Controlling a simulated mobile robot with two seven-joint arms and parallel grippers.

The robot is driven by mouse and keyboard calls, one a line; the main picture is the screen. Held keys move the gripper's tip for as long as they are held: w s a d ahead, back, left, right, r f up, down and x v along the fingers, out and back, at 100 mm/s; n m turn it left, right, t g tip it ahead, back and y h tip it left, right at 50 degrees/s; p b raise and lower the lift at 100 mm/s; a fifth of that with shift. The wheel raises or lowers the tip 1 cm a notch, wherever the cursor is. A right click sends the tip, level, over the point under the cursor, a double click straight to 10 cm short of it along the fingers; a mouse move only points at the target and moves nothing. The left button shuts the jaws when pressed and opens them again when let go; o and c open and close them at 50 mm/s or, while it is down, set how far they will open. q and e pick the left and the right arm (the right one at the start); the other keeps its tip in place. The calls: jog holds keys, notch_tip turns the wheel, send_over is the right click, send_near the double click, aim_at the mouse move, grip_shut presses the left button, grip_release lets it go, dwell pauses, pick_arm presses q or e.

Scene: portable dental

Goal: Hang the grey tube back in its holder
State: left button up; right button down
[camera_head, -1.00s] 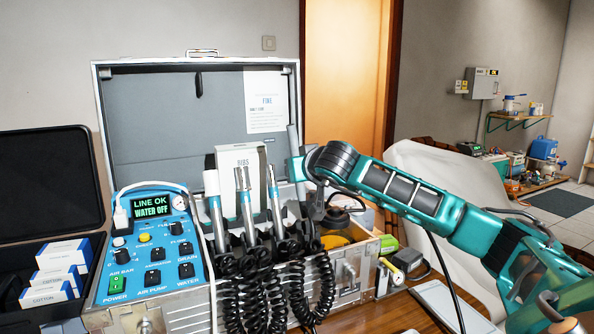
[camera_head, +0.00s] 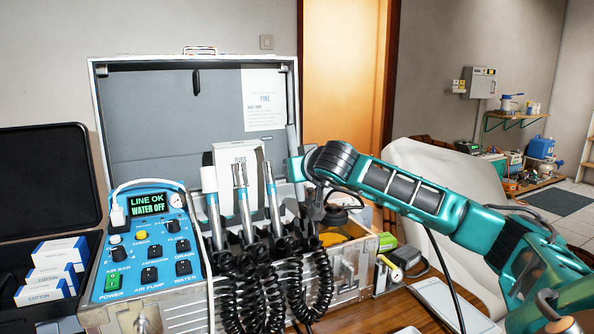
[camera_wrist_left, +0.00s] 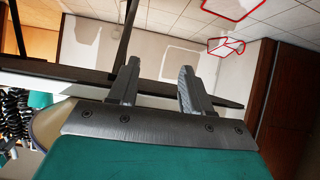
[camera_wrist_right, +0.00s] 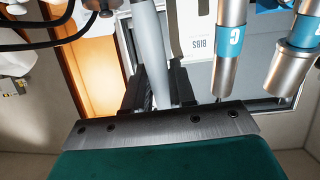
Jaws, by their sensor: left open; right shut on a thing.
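The grey tube (camera_head: 293,142) stands nearly upright at the right end of the instrument row, in front of the case lid's right edge. My right gripper is shut on it; in the right wrist view the tube (camera_wrist_right: 148,45) runs between the fingers (camera_wrist_right: 158,88). In the head view my teal wrist hides the fingers and part of the tube. Black holders (camera_head: 285,245) line the case front; I cannot tell whether the tube's lower end touches one. My left gripper (camera_wrist_left: 155,85) is open and empty in the left wrist view, outside the head view.
Other metal instruments (camera_head: 243,200) with coiled black hoses stand close to the left of the tube. A blue control panel (camera_head: 150,245) fills the case's left part. A white box (camera_head: 225,155) stands behind.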

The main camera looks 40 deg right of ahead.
aim_at(303, 201)
dwell(0.3)
jog(key=shift+s+a+f+b, duration=0.1)
jog(key=shift+s+f+b, duration=0.2)
jog(key=shift+f+b, duration=0.65)
jog(key=shift+s+a+f+b, duration=0.1)
jog(key=shift+s+f+b, duration=0.2)
jog(key=shift+f+b, duration=0.6)
jog(key=shift+s+f+b, duration=0.1)
jog(key=shift+f+b, duration=0.05)
jog(key=shift+b, duration=0.15)
jog(key=shift+f, duration=0.1)
jog(key=shift+s+a+f+b, duration=0.1)
jog(key=shift+s+f+b, duration=0.15)
jog(key=shift+f+b, duration=0.45)
jog(key=shift+s+a+f+b, duration=0.1)
jog(key=shift+s+f+b, duration=0.1)
jog(key=shift+f+b, duration=0.45)
jog(key=shift+r, duration=0.15)
